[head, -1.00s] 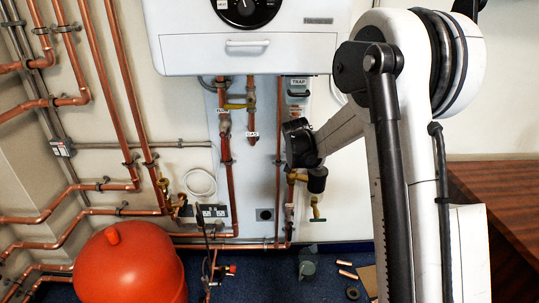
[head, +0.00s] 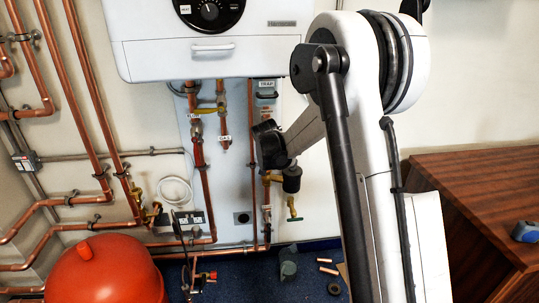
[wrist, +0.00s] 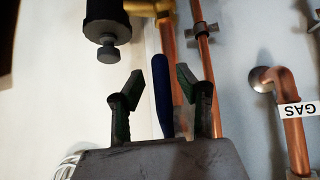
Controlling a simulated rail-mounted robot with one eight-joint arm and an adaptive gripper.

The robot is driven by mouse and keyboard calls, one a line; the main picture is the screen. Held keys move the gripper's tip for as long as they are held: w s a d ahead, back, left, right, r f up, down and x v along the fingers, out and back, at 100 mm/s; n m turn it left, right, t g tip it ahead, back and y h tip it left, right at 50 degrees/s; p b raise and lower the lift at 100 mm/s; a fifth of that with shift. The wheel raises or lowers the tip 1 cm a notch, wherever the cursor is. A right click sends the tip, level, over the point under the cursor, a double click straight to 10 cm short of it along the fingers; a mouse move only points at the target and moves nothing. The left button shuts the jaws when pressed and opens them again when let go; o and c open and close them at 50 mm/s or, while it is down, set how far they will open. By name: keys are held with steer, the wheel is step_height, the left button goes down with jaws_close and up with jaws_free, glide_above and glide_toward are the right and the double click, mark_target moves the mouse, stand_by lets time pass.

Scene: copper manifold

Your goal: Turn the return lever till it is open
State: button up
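The return lever, a dark blue handle (wrist: 161,98), stands nearly upright in the wrist view, close to the brass fitting (wrist: 150,7) and a copper pipe. My gripper (wrist: 160,80) is open, with one finger on each side of the lever in the picture. A gap shows between the lever and each fingertip; I cannot tell whether the lever touches the palm. In the head view my wrist hides the lever and my fingers.
A black cylinder (wrist: 106,22) hangs close beside the left finger. The pipe labelled GAS (wrist: 296,130) is at the right. In the head view the white boiler (head: 205,58) is above, the red vessel (head: 100,272) lower left and a wooden desk (head: 480,175) at right.

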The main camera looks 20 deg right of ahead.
steer(key=shift+s+r, duration=0.1)
steer(key=v, duration=1.1)
steer(key=shift+s+r, duration=0.25)
steer(key=shift+s, duration=0.05)
steer(key=shift+a, duration=0.1)
steer(key=s+a+r+n+y, duration=0.1)
steer(key=s+a+r, duration=0.2)
steer(key=s, duration=0.7)
steer(key=s+a+r+n+y, duration=0.1)
steer(key=s+a+r, duration=0.3)
steer(key=s, duration=0.5)
steer(key=s+a+f+n+y, duration=0.1)
steer(key=s+a+f, duration=0.15)
steer(key=s, duration=0.75)
steer(key=s+a+f+n+y, duration=0.1)
steer(key=s+a+f+n, duration=0.15)
steer(key=s, duration=0.75)
step_height(320, 180, up, 9)
steer(key=p, duration=0.8)
steer(key=shift+m+g, duration=0.35)
steer(key=shift+g, duration=0.05)
